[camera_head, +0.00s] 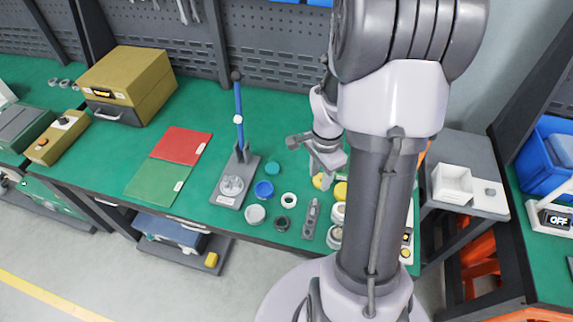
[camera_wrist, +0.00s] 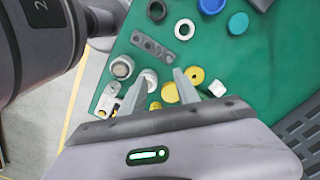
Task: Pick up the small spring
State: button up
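I cannot pick out the small spring for sure in either view; it may be hidden or too small to tell. My gripper (camera_wrist: 163,82) is open, its two fingers apart over the green table, with no held thing visible between them. A yellow disc (camera_wrist: 170,93) and a yellow ring (camera_wrist: 196,76) lie near the fingers. A small white part (camera_wrist: 217,88) lies to the right of the right finger. In the head view my gripper (camera_head: 326,172) is above the table's back right part, partly hidden by my arm.
A grey holder strip (camera_wrist: 152,46), a white ring (camera_wrist: 184,29) and blue caps (camera_wrist: 238,23) lie on the green table (camera_wrist: 253,72). A lever press (camera_head: 236,180) stands left of them. A white open box (camera_head: 452,185) stands on the right. Red and green mats (camera_head: 150,181) lie left.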

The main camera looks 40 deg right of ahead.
jog(key=b, duration=0.4)
send_over(313, 209)
jog(key=f, duration=1.1)
jog(key=shift+s+d, duration=0.1)
jog(key=shift+d, duration=0.1)
jog(key=f, duration=0.2)
jog(key=f+b, duration=0.1)
jog(key=f, duration=0.2)
jog(key=shift+a+f+b, duration=0.25)
jog(key=shift+f+b, duration=0.05)
jog(key=shift+b, duration=0.1)
jog(key=shift+r, duration=0.15)
jog(key=shift+c, duration=0.5)
grip_shut()
